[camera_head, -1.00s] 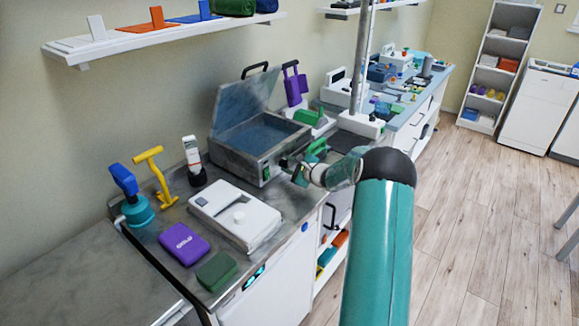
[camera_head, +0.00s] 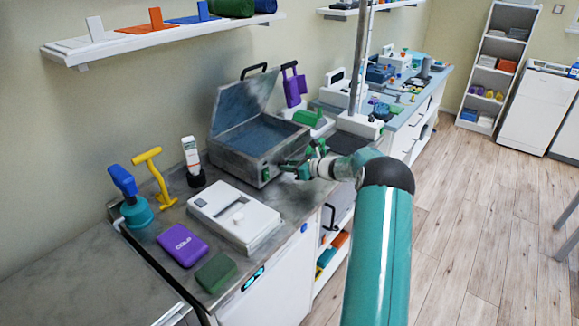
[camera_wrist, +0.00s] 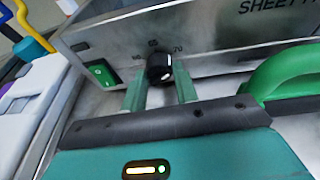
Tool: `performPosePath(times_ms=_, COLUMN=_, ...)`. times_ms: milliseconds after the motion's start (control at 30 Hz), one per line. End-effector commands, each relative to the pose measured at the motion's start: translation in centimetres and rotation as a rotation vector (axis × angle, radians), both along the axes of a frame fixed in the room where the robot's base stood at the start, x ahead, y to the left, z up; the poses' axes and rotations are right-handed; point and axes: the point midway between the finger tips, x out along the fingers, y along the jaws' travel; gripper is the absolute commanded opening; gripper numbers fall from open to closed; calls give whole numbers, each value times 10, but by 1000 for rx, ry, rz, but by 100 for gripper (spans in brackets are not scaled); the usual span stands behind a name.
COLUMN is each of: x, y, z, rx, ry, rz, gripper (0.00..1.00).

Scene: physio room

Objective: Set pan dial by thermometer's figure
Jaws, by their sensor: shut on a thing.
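The pan (camera_head: 238,157) is a grey metal box with its lid raised, standing on the counter. Its black dial (camera_wrist: 159,68) is on the front panel in the wrist view, with 60, 65 and 70 printed around it; a white mark shows on the knob's lower face. My gripper (camera_wrist: 159,80) is shut on the dial, one green finger on each side. In the head view my gripper (camera_head: 292,168) is at the right of the pan's front and hides the dial.
A green rocker switch (camera_wrist: 101,73) is left of the dial. A green handle (camera_wrist: 285,72) is close on the right.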

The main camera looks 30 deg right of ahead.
Motion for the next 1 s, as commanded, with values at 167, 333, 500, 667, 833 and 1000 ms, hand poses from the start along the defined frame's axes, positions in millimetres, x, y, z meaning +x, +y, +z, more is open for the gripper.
performPosePath(times_ms=167, x=0, y=0, z=0, rx=45, ry=16, rz=0, gripper=7)
performPosePath(times_ms=333, x=0, y=0, z=0, rx=62, ry=21, rz=0, gripper=7)
performPosePath(times_ms=500, x=0, y=0, z=0, rx=63, ry=21, rz=0, gripper=7)
performPosePath(times_ms=667, x=0, y=0, z=0, rx=62, ry=21, rz=0, gripper=31)
performPosePath(times_ms=833, x=0, y=0, z=0, rx=62, ry=21, rz=0, gripper=51)
performPosePath(times_ms=1000, x=0, y=0, z=0, rx=62, ry=21, rz=0, gripper=51)
